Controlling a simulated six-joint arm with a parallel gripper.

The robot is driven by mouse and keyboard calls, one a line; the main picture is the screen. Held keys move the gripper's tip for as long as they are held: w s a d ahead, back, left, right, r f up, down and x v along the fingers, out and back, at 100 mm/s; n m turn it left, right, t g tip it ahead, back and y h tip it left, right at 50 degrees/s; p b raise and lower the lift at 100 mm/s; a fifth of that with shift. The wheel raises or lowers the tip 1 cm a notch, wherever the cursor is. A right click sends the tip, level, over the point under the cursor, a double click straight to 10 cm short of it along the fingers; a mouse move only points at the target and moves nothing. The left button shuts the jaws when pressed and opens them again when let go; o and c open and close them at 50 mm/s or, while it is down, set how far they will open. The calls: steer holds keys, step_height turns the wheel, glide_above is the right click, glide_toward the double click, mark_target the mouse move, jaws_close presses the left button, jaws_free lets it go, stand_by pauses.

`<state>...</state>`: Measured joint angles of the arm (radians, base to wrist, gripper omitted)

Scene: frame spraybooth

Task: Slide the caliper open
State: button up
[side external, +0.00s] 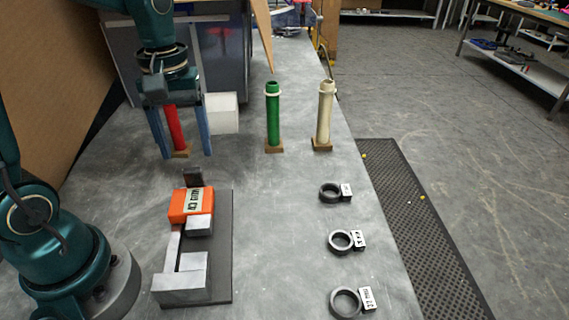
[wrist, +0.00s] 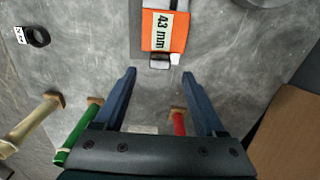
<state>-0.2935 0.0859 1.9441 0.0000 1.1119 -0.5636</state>
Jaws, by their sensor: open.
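The caliper lies on a dark base plate (side external: 224,260) in the side view. Its orange slider block (side external: 178,206) carries a label that reads "43 mm" in the wrist view (wrist: 155,30). A grey jaw (side external: 200,226) adjoins the slider, and another grey jaw (side external: 192,262) stands at the near end, with a gap between them. A dark upright tab (side external: 192,177) is at the slider's far end. My gripper (side external: 186,154) is open and empty, beyond the caliper. Its two blue fingers (wrist: 160,78) point toward the slider in the wrist view.
A red tube (side external: 175,128) stands by my fingers, partly hidden. Green (side external: 273,115) and cream (side external: 324,112) tubes stand to the right on small bases. Several labelled dark rings (side external: 341,241) lie along the table's right side. Table between caliper and rings is clear.

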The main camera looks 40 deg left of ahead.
mark_target(192, 169)
steer(key=shift+f, duration=2.55)
steer(key=shift+c, duration=0.3)
jaws_close()
